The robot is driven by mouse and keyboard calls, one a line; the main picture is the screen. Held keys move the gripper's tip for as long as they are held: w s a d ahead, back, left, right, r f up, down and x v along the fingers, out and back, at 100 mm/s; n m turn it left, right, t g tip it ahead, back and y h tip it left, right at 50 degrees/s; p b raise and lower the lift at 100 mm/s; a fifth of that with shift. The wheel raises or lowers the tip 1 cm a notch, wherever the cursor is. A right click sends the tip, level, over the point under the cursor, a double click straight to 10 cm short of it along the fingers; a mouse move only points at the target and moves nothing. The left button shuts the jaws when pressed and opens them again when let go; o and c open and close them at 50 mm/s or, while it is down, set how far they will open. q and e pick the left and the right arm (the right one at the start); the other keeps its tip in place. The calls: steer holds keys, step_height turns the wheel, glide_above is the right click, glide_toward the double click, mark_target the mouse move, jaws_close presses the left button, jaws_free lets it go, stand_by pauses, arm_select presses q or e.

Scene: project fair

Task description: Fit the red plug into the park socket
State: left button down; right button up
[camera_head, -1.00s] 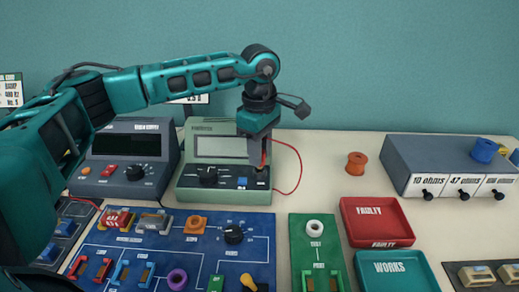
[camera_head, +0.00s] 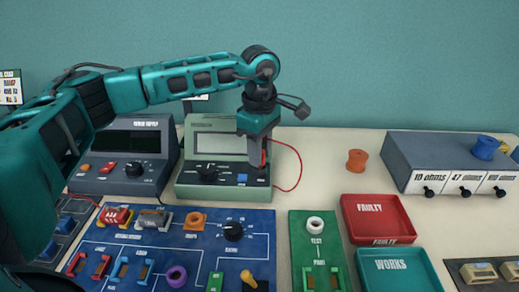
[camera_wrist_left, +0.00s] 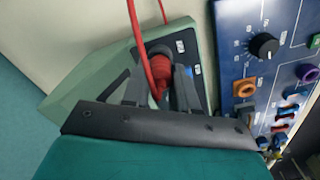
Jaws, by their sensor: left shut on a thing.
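My left gripper (camera_head: 258,163) is shut on the red plug (camera_head: 264,155), above the front right of the green meter (camera_head: 183,178). In the left wrist view the red plug (camera_wrist_left: 160,76) is between the fingers, its red cable looping away. A dark round socket (camera_wrist_left: 157,50) shows right behind the plug in that view. I cannot tell whether the plug's tip is in it or just above it. The right gripper is not in view.
A dark power supply (camera_head: 120,185) stands left of the meter. A blue circuit board (camera_head: 262,222) and a green test board (camera_head: 300,235) lie in front. Red (camera_head: 347,205) and teal (camera_head: 362,262) trays and a grey resistor box (camera_head: 400,165) are at right. Table right of the meter is mostly clear.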

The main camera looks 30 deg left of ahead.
arm_select(q)
steer(key=shift+f, duration=0.4)
steer(key=shift+c, duration=1.6)
jaws_free()
steer(key=shift+r, duration=0.1)
steer(key=shift+r+p, duration=1.8)
steer(key=shift+r, duration=2.15)
